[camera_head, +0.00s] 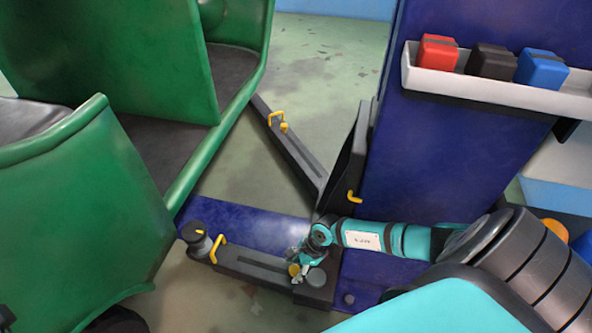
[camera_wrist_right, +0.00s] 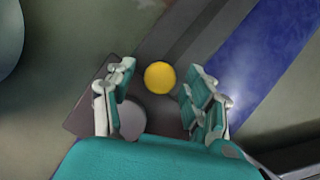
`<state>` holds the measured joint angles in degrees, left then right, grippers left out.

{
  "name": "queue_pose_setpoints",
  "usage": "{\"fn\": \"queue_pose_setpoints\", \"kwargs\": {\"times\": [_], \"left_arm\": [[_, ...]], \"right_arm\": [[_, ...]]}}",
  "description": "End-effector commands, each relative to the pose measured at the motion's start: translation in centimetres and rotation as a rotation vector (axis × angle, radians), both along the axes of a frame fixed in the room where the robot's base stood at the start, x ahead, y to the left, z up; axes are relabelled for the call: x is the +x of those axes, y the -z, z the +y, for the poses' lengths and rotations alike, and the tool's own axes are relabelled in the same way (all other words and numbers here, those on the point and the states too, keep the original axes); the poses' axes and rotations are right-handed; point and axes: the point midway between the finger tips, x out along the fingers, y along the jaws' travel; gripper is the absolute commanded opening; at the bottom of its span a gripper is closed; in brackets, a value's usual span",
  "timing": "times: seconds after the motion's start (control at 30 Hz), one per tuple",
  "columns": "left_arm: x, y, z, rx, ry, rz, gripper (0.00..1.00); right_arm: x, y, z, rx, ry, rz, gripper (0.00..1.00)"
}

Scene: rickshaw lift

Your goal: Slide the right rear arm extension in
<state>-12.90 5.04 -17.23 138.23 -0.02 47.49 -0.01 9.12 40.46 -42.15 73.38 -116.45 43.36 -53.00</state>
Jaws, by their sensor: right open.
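The near lift arm (camera_head: 258,266) is a dark bar reaching left from the pivot at the blue column's foot. Its extension carries a round pad (camera_head: 197,241) at the outer end and a yellow handle (camera_head: 218,246) just beside it. The pad is close to the green rickshaw's lower edge. My right gripper (camera_head: 301,270) is open and empty above the pivot end of this arm, away from the handle. In the right wrist view, a round yellow knob (camera_wrist_right: 160,77) shows between and beyond the open fingers (camera_wrist_right: 160,98). My left gripper is not in view.
The green rickshaw (camera_head: 75,210) fills the left. A second dark lift arm (camera_head: 290,150) with yellow handle stands farther back. The blue column (camera_head: 450,150) bears a white tray (camera_head: 490,90) with red, black and blue boxes.

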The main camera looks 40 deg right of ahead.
Motion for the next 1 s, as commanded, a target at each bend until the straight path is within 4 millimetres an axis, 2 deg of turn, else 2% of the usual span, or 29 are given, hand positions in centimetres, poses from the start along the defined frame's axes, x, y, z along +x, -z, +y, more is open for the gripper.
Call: {"fn": "queue_pose_setpoints", "kwargs": {"times": [0.13, 0.23, 0.5, 0.7, 1.0], "left_arm": [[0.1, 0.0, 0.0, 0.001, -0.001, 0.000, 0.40], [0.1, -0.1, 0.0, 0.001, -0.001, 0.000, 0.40], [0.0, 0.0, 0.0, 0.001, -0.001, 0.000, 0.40], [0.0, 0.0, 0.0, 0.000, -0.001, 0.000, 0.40], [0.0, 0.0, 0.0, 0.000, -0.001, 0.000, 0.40]], "right_arm": [[0.1, -0.3, 0.0, -0.001, -0.001, -0.001, 0.54], [0.1, -1.3, -0.1, -0.001, -0.002, -0.003, 0.54], [0.0, -6.5, -0.1, -0.001, -0.002, -0.003, 0.54], [0.0, -9.2, 0.0, -0.001, -0.001, -0.001, 0.54], [0.0, -10.0, 0.0, 0.001, 0.001, 0.001, 0.54]]}}
